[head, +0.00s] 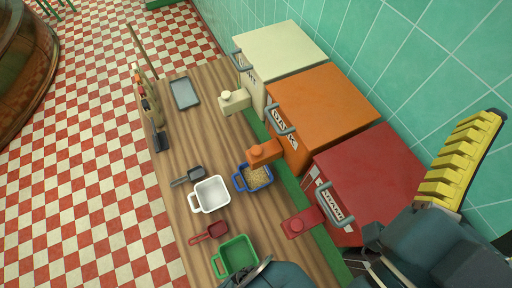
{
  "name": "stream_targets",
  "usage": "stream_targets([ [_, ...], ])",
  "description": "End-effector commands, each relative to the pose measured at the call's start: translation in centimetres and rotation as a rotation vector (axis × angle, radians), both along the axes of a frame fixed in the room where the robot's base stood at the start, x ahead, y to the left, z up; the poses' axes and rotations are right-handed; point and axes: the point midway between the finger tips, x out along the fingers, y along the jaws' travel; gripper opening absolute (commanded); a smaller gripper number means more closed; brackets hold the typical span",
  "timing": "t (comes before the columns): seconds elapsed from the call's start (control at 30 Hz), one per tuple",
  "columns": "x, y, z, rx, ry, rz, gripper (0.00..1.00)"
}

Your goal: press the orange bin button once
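The orange bin (325,100) stands between a white bin and a red bin along the tiled wall. It has a grey handle and a label on its front. Its orange button (258,152) sits on the block jutting from the low front of the bin, over the wooden counter. Dark parts of my arm fill the lower right and bottom edge.
The white bin (284,50) and red bin (375,175) have similar jutting blocks. On the counter (185,135) are a white container (210,194), a green container (238,254), a dark scoop (190,175), a red scoop (211,231) and a grey tray (185,93).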

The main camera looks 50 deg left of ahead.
Motion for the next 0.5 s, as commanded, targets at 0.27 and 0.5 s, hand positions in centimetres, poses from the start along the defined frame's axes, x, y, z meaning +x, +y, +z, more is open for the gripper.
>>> stream_targets([
  [0.27,0.00,0.01,-0.01,0.000,0.000,0.000,0.20],
  [0.5,0.00,0.01,0.00,0.000,0.000,0.000,0.00],
])
